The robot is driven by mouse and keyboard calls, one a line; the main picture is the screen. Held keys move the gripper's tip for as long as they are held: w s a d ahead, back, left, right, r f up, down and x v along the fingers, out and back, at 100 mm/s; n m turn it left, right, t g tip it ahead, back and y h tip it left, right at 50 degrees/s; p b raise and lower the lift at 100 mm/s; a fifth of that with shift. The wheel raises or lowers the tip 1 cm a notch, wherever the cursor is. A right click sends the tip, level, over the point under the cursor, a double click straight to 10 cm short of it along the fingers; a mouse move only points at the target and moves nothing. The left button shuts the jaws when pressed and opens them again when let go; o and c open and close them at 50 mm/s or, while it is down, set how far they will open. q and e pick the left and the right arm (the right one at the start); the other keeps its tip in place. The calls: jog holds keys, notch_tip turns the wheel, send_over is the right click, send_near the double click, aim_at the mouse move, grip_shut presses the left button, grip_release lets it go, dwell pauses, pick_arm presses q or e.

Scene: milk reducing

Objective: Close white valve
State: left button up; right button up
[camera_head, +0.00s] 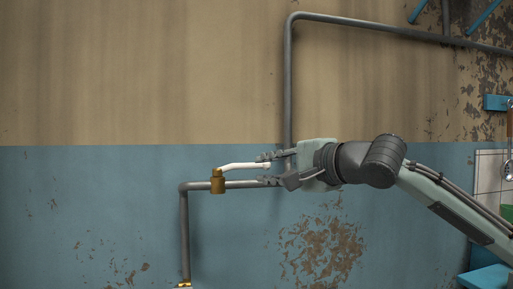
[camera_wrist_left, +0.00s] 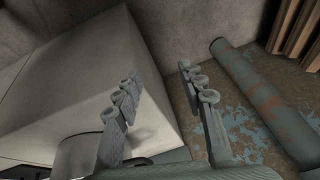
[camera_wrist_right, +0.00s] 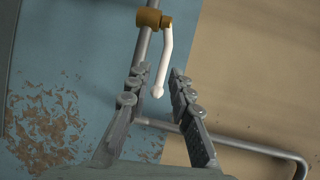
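The white valve handle (camera_head: 243,166) sticks out to the right from a brass valve body (camera_head: 218,182) on a grey pipe at the wall. In the right wrist view the handle (camera_wrist_right: 164,62) runs from the brass body (camera_wrist_right: 152,18) to a rounded end between my fingertips. My right gripper (camera_head: 266,169) is open, with its fingers on either side of the handle's free end. I cannot tell whether a finger touches it. My left gripper (camera_wrist_left: 158,75) is open and empty, and shows only in the left wrist view, far from the valve.
A grey pipe (camera_head: 288,80) climbs the wall behind my right gripper and bends right. The lower pipe (camera_head: 184,235) drops from the valve line. In the left wrist view, a pale box-like block (camera_wrist_left: 90,75) and a thick pipe (camera_wrist_left: 262,100) are near my left gripper.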

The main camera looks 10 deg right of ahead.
aim_at(255, 165)
jog(key=shift+m+h, duration=0.5)
jog(key=shift+m, duration=0.2)
jog(key=w, duration=0.4)
jog(key=w+a+p, duration=0.1)
jog(key=w, duration=0.2)
jog(key=shift+w, duration=0.1)
pick_arm(q)
jog(key=s+f, duration=0.1)
jog(key=s+f+g, duration=0.1)
jog(key=f, duration=0.1)
jog(key=shift+a, duration=0.4)
pick_arm(e)
grip_shut()
jog(key=shift+f, duration=0.1)
